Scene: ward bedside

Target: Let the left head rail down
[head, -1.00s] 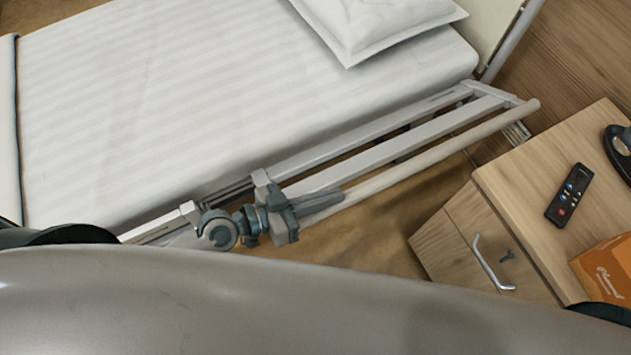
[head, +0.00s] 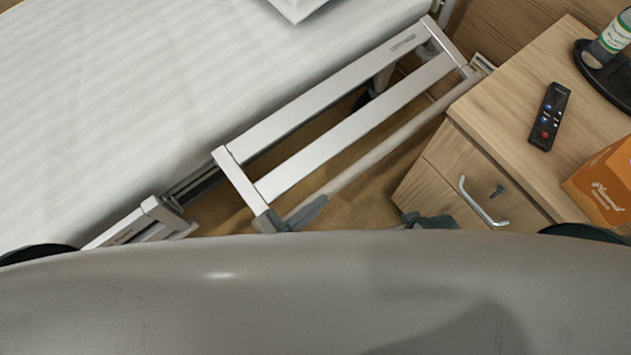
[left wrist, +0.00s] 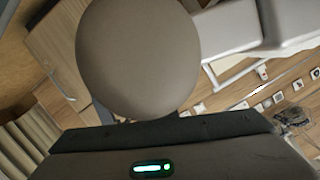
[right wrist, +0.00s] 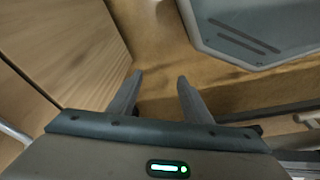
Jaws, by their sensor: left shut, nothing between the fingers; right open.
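The left head rail (head: 350,130) runs along the bed's near side in the head view, with flat pale bars and a round outer bar (head: 390,149). The rail leans outward, its round bar lowest and near the cabinet. My left gripper (head: 306,211) is shut and empty at the round bar's near end; whether it touches is unclear. A big rounded taupe shape fills the middle of the left wrist view and hides the fingers. My right gripper (right wrist: 160,95) is open and empty above the floor beside the cabinet; a dark part of it (head: 430,221) shows in the head view.
The mattress (head: 150,100) lies left of the rail. A wooden bedside cabinet (head: 500,100) stands close to the rail's right, bearing a remote (head: 549,117), an orange box (head: 606,182) and a bottle (head: 616,35). A second rail section (head: 135,222) is at lower left.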

